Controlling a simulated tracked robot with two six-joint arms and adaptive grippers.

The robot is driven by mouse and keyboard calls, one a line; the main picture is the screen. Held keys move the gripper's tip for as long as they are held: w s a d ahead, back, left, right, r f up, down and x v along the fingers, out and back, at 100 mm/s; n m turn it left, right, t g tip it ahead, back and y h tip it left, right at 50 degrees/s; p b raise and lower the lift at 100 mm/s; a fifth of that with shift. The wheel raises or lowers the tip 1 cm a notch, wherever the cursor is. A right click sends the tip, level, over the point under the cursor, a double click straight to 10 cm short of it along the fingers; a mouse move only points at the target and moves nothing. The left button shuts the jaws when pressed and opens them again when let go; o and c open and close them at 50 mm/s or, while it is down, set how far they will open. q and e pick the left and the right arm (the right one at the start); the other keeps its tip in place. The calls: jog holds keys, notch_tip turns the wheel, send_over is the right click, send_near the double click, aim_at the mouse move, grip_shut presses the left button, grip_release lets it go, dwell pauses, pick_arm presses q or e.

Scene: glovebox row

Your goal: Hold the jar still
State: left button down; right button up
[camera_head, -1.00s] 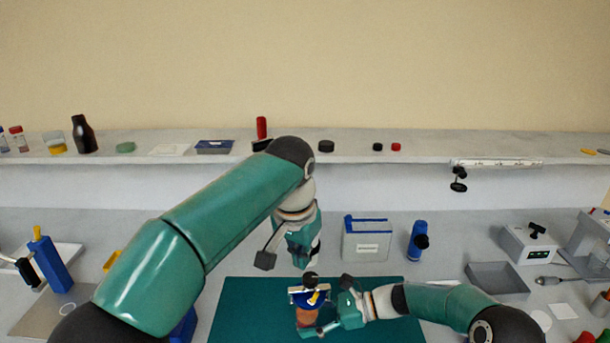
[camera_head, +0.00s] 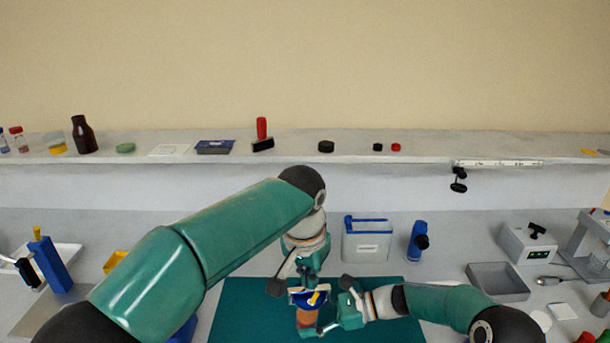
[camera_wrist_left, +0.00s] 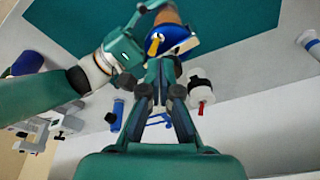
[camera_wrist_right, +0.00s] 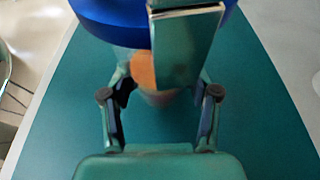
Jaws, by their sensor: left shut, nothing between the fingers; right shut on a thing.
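The jar (camera_head: 307,318) stands on the green mat (camera_head: 250,310), with orange-brown showing in its side. A wide blue top (camera_head: 297,298) with a yellow piece (camera_head: 315,298) sits over it. My right gripper (camera_head: 331,324) is shut on the jar from the right. The blue top (camera_wrist_right: 110,18) hides the jar's upper part in the right wrist view, and a shiny teal piece crosses in front. My left gripper (camera_head: 306,279) is shut and empty, pointing down close above the blue top. The left wrist view shows its closed fingertips (camera_wrist_left: 161,65) beside the blue top (camera_wrist_left: 173,38); contact cannot be told.
A blue-edged white box (camera_head: 367,242) and a blue tool (camera_head: 418,241) stand behind the mat. A grey tray (camera_head: 498,282) lies to the right. A blue bottle-like stand (camera_head: 50,264) is at the left. The mat's left part is clear.

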pick_arm(q)
jog(key=shift+a+f, duration=0.1)
jog(key=shift+f, duration=1.15)
jog(key=shift+w, duration=0.65)
jog(key=shift+w+a, duration=0.1)
jog(key=shift+a, duration=0.2)
dwell(0.5)
jog(key=shift+w+a, duration=0.2)
jog(key=shift+w+a, duration=0.1)
dwell(0.4)
jog(key=shift+a, duration=0.1)
jog(key=shift+s+a+r, duration=0.2)
jog(key=shift+s, duration=0.1)
jog(key=shift+d+r, duration=0.2)
jog(key=shift+r, duration=2.7)
